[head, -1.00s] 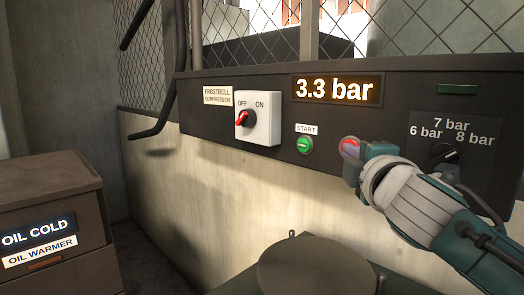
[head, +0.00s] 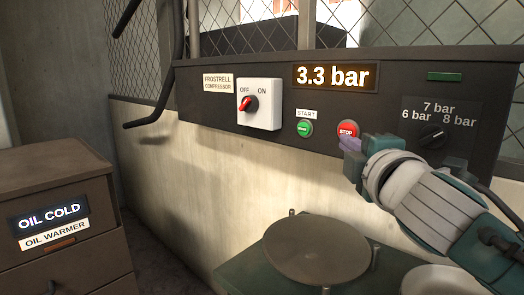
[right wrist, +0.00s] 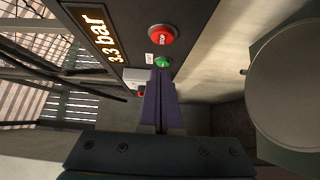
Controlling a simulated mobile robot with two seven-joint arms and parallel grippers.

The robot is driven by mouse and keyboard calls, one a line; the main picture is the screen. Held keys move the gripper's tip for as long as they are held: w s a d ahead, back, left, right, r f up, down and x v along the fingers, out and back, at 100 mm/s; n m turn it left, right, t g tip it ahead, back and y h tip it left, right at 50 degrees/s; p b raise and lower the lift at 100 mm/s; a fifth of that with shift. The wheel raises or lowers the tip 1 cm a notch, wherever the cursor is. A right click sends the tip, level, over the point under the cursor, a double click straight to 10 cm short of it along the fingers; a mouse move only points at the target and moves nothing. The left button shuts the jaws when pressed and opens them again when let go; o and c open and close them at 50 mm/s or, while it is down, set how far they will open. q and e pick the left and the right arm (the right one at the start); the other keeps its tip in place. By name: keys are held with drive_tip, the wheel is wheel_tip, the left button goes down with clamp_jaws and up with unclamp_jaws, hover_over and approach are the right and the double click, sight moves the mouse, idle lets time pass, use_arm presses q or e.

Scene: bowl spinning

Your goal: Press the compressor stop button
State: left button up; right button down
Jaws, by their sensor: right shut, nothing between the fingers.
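My right gripper (head: 350,150) is shut and empty. Its purple fingertips are just below and right of the stop button in the head view; I cannot tell whether they touch it. In the right wrist view the shut fingers (right wrist: 160,88) point up toward the buttons. My left gripper is not in view.
The panel carries a white OFF/ON switch (head: 260,103) with a red knob, a 3.3 bar display (head: 334,77) and a black pressure dial (head: 431,137). A round lid (head: 316,250) lies below. A brown cabinet (head: 60,170) reading OIL COLD stands at the left.

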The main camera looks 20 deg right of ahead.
drive_tip(key=v, duration=0.5)
drive_tip(key=shift+s+a, duration=0.2)
drive_tip(key=shift+s, duration=0.15)
idle(0.4)
drive_tip(key=s+a+f+m+g+y+p, duration=0.1)
drive_tip(key=s+a+m+g+y+p, duration=0.1)
drive_tip(key=s+a+m+g+p, duration=0.45)
drive_tip(key=s+a+f+m+g+y+p, duration=0.1)
drive_tip(key=s+a+g+y+p, duration=0.15)
drive_tip(key=s, duration=0.65)
drive_tip(key=s+a+f+m+g+y+p, duration=0.1)
drive_tip(key=s+a+m+g+y+p, duration=0.3)
drive_tip(key=s, duration=0.4)
wheel_tip(320, 180, up, 35)
drive_tip(key=h+p, duration=0.1)
drive_tip(key=p, duration=3.4)
drive_tip(key=shift+d+p, duration=0.3)
drive_tip(key=shift+p, duration=0.1)
